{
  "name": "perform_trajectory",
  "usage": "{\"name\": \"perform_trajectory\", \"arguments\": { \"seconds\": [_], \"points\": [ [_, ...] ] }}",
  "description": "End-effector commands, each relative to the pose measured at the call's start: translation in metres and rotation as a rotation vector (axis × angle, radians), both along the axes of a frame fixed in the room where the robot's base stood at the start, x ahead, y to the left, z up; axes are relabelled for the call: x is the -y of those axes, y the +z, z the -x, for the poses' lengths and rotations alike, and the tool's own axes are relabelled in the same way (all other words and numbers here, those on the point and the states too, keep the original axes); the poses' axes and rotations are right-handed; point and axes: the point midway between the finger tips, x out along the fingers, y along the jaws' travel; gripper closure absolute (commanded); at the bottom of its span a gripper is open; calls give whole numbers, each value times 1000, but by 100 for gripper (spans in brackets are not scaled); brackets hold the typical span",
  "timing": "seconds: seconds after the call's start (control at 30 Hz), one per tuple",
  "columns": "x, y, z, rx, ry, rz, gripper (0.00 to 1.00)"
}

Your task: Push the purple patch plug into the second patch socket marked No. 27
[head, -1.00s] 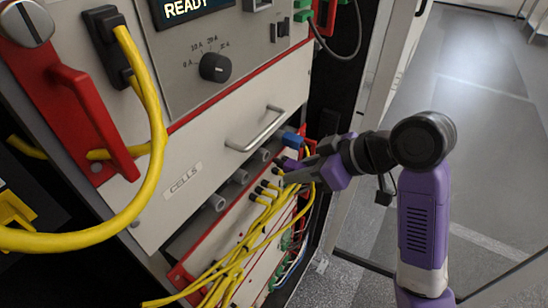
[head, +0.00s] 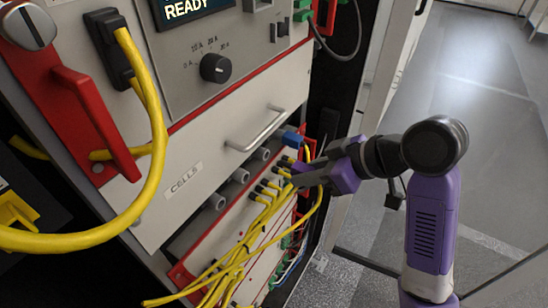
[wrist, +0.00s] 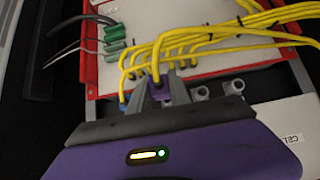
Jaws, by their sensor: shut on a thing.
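In the wrist view the purple patch plug (wrist: 159,88) sits between the two fingers of my gripper (wrist: 161,94), with a yellow cable (wrist: 156,66) running from it. My gripper is shut on the plug. In the head view my gripper (head: 297,175) is at the right end of the row of yellow-cabled plugs, and I cannot make out the purple plug there. No number 27 is legible, and the plug's tip is hidden.
Black-ended yellow plugs (head: 263,196) and their cables (head: 236,258) crowd beside my gripper. A blue connector (head: 291,139) sits just above it. The drawer handle (head: 259,131) juts out at the upper left. Open floor (head: 465,110) lies to the right.

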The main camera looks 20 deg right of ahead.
Motion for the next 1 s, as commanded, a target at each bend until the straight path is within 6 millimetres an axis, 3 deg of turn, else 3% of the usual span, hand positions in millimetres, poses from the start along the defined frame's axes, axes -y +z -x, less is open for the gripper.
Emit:
{"name": "perform_trajectory", "arguments": {
  "seconds": [0.17,0.5,0.67,1.0],
  "points": [
    [-4,-1,6,-2,1,-3,99],
    [-34,-5,56,-2,-3,-3,99],
    [-42,-2,72,0,-4,-1,99],
    [-52,0,56,0,3,0,99]
  ]
}}
